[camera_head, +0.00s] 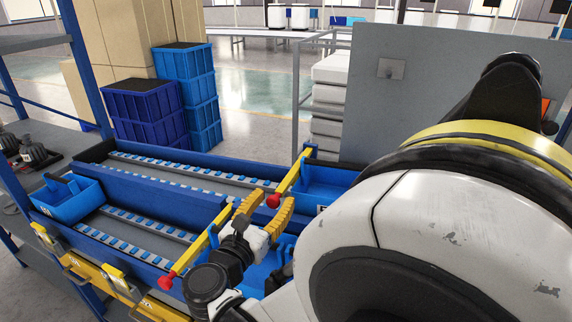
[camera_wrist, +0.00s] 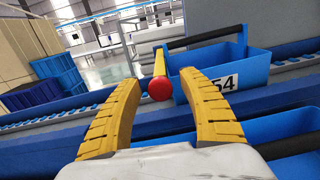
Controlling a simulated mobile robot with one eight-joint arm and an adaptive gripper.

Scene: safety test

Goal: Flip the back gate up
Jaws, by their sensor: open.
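The back gate (camera_head: 289,178) is a yellow bar with a red ball end, lying low across the far roller lane. In the wrist view its bar (camera_wrist: 160,63) points toward me, and the red ball (camera_wrist: 161,89) shows between my fingertips. My gripper (camera_head: 271,197) has two yellow ribbed fingers, spread open; it also shows in the wrist view (camera_wrist: 160,80). I cannot tell whether the ball is inside the fingers or just beyond them. A second yellow gate (camera_head: 194,252) with a red end lies across the near lane, left of my gripper.
A blue bin marked 54 (camera_wrist: 221,83) stands right of the back gate. Another blue bin (camera_head: 66,199) sits at the conveyor's left end. Stacked blue crates (camera_head: 146,112) stand behind. A grey panel (camera_head: 393,100) rises at right. The roller lane (camera_head: 190,170) is empty left of the gate.

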